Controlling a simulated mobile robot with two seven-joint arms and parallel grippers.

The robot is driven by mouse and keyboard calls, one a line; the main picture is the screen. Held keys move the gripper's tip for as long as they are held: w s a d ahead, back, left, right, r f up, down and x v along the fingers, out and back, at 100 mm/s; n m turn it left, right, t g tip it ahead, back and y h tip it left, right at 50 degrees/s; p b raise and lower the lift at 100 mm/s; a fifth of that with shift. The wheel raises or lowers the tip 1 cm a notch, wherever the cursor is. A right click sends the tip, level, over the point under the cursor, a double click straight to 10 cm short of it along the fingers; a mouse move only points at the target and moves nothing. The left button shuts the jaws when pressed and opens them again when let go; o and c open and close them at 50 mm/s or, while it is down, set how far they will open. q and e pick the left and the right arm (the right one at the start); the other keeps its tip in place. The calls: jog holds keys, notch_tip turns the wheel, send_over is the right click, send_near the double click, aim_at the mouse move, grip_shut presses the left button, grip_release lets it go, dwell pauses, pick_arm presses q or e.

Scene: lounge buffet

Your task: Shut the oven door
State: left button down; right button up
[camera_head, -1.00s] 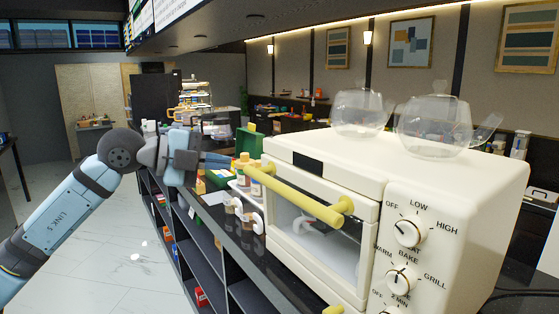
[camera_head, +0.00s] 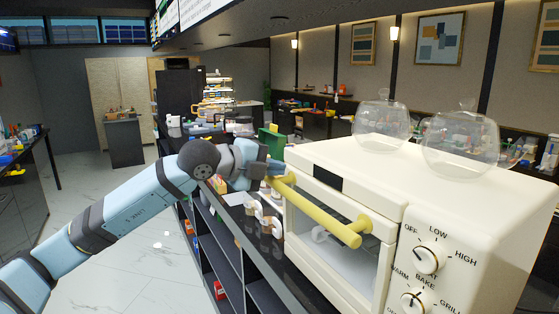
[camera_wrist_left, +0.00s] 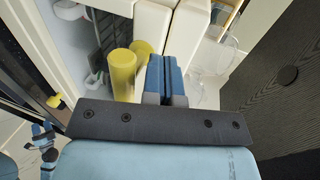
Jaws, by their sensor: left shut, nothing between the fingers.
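The cream oven (camera_head: 330,155) stands on the counter at the right of the head view. Its glass-fronted door (camera_head: 345,258) has a yellow bar handle (camera_head: 318,210) across the top. The door stands close to the oven front; the wrist view shows a narrow dark gap between two white edges. My left gripper (camera_head: 272,168) is shut and empty at the far end of the handle, by the door's upper corner. In the wrist view its blue fingers (camera_wrist_left: 166,72) are beside the yellow handle (camera_wrist_left: 123,72); I cannot tell whether they touch the door.
Two clear glass vessels, one (camera_head: 381,125) farther back and one (camera_head: 460,143) nearer, are on the oven top. Dark shelves (camera_head: 225,250) are below. The floor at left is clear.

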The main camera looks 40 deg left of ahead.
pick_arm(q)
jog(key=shift+w+d+f, duration=0.15)
jog(key=shift+w+d, duration=0.1)
jog(key=shift+w, duration=0.3)
jog(key=shift+w+r+p, duration=0.1)
jog(key=shift+r+p, duration=0.1)
jog(key=shift+p, duration=0.2)
jog(key=p, duration=0.1)
jog(key=w+g+p, duration=0.1)
jog(key=shift+d+r+y+p, duration=0.15)
jog(key=shift+r+y+p, duration=0.15)
jog(key=shift+p, duration=0.1)
jog(key=shift+f+g, duration=0.15)
jog(key=shift+g, duration=0.15)
jog(key=shift+w+f, duration=0.1)
jog(key=shift+f, duration=0.05)
